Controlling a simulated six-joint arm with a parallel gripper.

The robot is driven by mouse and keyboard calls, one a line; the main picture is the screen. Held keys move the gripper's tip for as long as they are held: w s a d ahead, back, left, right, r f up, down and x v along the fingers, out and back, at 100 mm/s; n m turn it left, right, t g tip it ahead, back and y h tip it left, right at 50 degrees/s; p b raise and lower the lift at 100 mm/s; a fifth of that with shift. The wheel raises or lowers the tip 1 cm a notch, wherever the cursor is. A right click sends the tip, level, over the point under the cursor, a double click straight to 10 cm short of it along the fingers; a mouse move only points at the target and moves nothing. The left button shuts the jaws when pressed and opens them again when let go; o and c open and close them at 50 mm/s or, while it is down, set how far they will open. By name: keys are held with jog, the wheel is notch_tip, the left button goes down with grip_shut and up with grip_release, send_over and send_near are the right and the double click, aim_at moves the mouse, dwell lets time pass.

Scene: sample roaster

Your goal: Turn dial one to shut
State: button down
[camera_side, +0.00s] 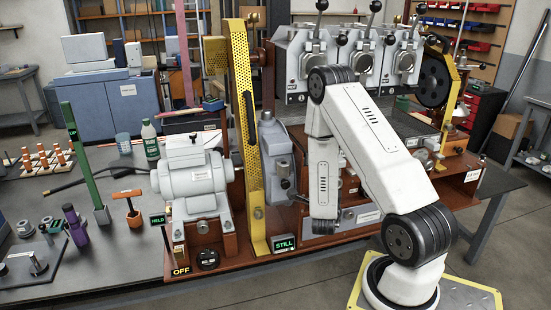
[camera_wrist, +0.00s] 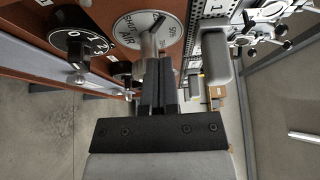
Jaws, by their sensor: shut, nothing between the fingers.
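In the wrist view a round white dial (camera_wrist: 133,27) on a reddish-brown panel carries the words SHUT and AIR and further lettering at its right, partly covered. A grey metal piece (camera_wrist: 150,42), seemingly its handle, stands across the dial's face. My gripper (camera_wrist: 158,64) is shut and empty, with its dark fingers close in front of that piece. I cannot tell whether they touch. A plate with the number 1 (camera_wrist: 214,5) is at the top edge, right of the dial. In the side view my arm hides the dial and the fingers.
A black numbered knob (camera_wrist: 80,38) sits left of the dial. A grey rounded part (camera_wrist: 216,57) stands close at the right of my fingers. In the side view a grey motor (camera_side: 188,180) and a yellow perforated guard (camera_side: 242,110) stand left of my arm. A display (camera_side: 284,244) reads STILL.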

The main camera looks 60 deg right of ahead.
jog(key=shift+s+d+f, duration=0.15)
jog(key=shift+s+d, duration=0.05)
dwell(0.7)
jog(key=shift+w+a+f, duration=0.1)
jog(key=shift+f, duration=0.65)
jog(key=shift+f, duration=0.45)
dwell(0.8)
jog(key=shift+f, duration=0.1)
jog(key=shift+w+a, duration=0.2)
dwell(0.4)
